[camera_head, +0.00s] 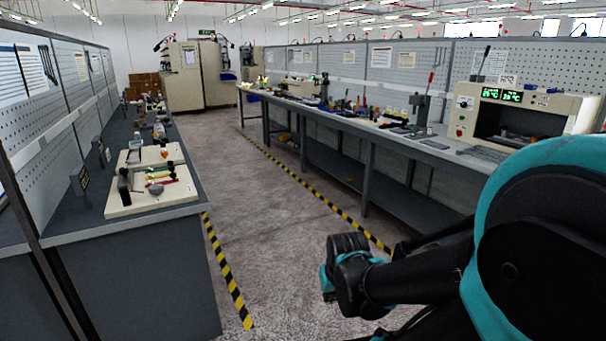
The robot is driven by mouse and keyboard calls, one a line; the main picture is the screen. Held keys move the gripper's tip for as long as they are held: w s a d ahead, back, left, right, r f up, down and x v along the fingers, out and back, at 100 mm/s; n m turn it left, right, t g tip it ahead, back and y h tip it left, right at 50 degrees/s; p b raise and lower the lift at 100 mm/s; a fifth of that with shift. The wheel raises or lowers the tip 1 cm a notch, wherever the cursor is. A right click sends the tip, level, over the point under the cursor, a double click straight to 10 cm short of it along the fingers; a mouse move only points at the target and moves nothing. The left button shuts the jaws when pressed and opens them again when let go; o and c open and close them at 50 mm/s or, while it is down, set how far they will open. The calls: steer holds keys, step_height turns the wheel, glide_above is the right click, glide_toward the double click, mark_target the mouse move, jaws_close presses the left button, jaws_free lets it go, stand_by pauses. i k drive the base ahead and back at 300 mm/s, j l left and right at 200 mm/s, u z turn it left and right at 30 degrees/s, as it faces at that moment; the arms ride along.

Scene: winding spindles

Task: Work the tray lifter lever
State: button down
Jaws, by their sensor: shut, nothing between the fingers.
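Two upright levers show on the right bench, and I cannot tell which is the tray lifter lever. One lever (483,62) is thin with a dark knob and rises at the top left of a beige oven-like machine (462,116). The other lever (430,82) has a red grip and stands on a small dark press (419,108). My arm reaches in from the lower right, with its far visible joints above the aisle floor, well apart from both levers. My gripper's fingers do not show.
The right bench (425,142) carries tools and small parts. The left bench (125,224) holds a pale board with fixtures (150,198). Between them the grey floor (265,215) is clear, edged by yellow-black tape. Beige cabinets (183,78) stand at the back.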

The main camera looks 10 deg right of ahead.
mark_target(489, 47)
steer(key=i+l+z, duration=0.1)
steer(key=i+z, duration=0.15)
steer(key=i, duration=0.25)
steer(key=i+z, duration=0.2)
steer(key=i, duration=0.35)
steer(key=i+j+z, duration=0.1)
steer(key=i+z, duration=0.15)
steer(key=i, duration=0.25)
steer(key=i+j+z, duration=0.25)
steer(key=i, duration=0.25)
steer(key=i+z, duration=0.1)
steer(key=i, duration=1.7)
steer(key=z, duration=1)
steer(key=i, duration=0.05)
